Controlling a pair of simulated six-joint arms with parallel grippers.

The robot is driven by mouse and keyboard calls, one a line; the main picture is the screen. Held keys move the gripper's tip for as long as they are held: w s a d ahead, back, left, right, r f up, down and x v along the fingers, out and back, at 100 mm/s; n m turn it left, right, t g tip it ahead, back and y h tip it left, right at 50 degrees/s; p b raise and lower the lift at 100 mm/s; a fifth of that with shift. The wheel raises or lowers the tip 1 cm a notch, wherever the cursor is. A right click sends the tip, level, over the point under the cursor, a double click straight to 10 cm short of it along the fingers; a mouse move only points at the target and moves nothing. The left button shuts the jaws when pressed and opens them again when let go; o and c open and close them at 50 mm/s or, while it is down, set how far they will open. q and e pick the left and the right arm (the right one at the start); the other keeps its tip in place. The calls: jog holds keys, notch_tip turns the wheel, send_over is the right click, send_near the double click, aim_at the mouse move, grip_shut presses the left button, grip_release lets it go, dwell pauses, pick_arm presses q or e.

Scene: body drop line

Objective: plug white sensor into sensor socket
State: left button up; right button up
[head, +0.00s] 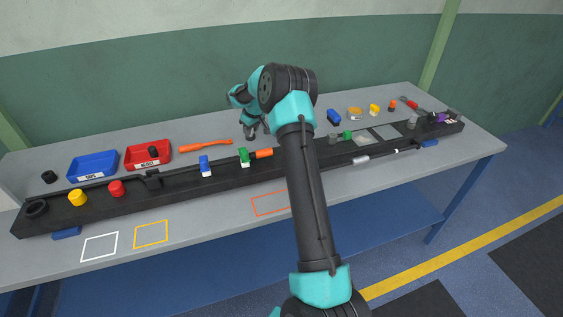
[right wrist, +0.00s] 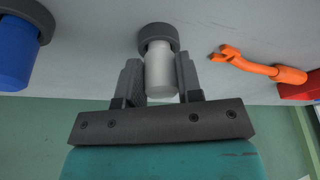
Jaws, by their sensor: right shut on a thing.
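In the right wrist view the white sensor (right wrist: 160,72) is a short white cylinder with a dark ring at its far end. My right gripper (right wrist: 160,75) is shut on it, one finger on each side. In the head view my right gripper (head: 250,132) is low over the grey table, behind the long black rail. The sensor cannot be made out there. I cannot tell whether the dark ring rests on the table. I cannot tell which fitting on the black rail (head: 225,178) is the sensor socket; my arm hides part of the rail. My left gripper is not in view.
An orange wrench (head: 205,146), a red bin (head: 135,160) and a blue bin (head: 75,173) lie left of the gripper. A blue part (head: 333,117) stands to its right. Blue (head: 205,166) and green (head: 244,156) connectors stand on the rail. The front table strip is mostly clear.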

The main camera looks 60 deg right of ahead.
jog(key=shift+r, duration=3.5)
grip_shut()
